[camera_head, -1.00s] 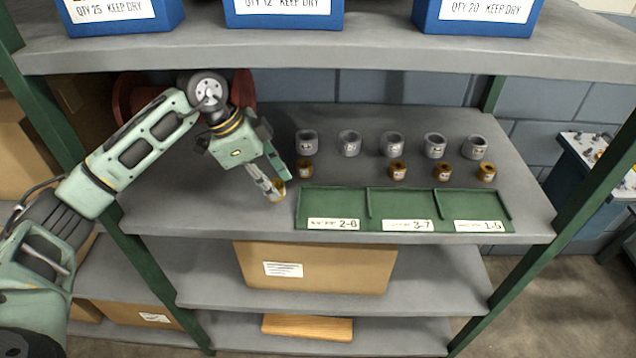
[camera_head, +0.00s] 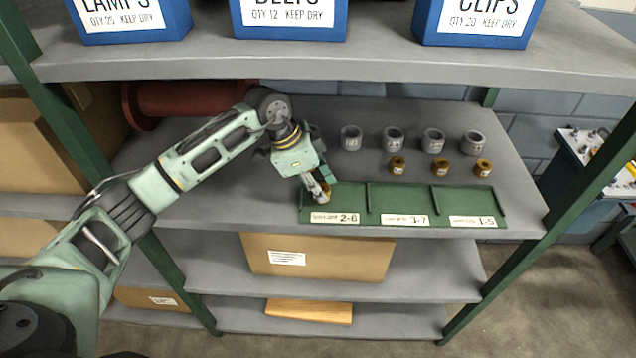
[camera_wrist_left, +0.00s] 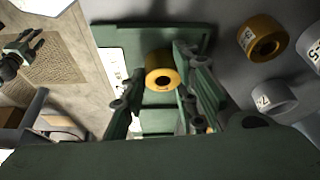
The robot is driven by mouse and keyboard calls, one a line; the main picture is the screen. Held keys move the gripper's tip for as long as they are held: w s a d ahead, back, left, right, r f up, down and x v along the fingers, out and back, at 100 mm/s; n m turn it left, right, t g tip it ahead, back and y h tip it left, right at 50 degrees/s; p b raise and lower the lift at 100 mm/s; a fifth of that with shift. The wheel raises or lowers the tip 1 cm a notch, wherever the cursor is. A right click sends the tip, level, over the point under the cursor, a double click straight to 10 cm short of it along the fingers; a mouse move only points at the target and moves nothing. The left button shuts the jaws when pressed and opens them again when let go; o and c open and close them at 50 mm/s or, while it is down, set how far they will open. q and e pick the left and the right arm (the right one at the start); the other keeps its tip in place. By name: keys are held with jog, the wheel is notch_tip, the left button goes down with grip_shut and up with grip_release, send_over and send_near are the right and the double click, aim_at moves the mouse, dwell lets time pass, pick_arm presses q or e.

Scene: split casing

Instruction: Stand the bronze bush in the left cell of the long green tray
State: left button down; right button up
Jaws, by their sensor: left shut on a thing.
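The bronze bush (camera_head: 324,195) is between the fingers of my left gripper (camera_head: 319,187), over the left cell of the long green tray (camera_head: 400,198). In the left wrist view, the bush (camera_wrist_left: 160,76) shows its end with the dark bore, between both fingers of the left gripper (camera_wrist_left: 158,92). The fingers are shut on it. The left cell carries the label 2-6. I cannot tell whether the bush touches the tray floor. The other two cells look empty. My right gripper is not in view.
Several grey rings (camera_head: 392,139) stand in a row behind the tray. Three more bronze bushes (camera_head: 397,165) stand in front of them. A shelf board (camera_head: 350,66) with blue bins hangs above the arm. A green post (camera_head: 585,190) stands at the right.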

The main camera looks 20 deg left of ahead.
pick_arm(q)
jog(key=c, duration=1.4)
grip_release()
jog(key=b+v, duration=0.2)
jog(key=v, duration=0.3)
jog(key=shift+w+a, duration=0.1)
jog(key=s+a+b, duration=0.1)
jog(key=a, duration=0.2)
jog(key=s+a+b, duration=0.1)
jog(key=s+a, duration=0.1)
jog(key=a, duration=0.1)
jog(key=s+a+b, duration=0.1)
jog(key=a+b, duration=0.1)
jog(key=a, duration=0.1)
jog(key=shift+s+a+f, duration=0.1)
jog(key=shift+s+a, duration=0.15)
jog(key=shift+a, duration=0.15)
jog(key=shift+s+a, duration=0.3)
jog(key=shift+a, duration=0.25)
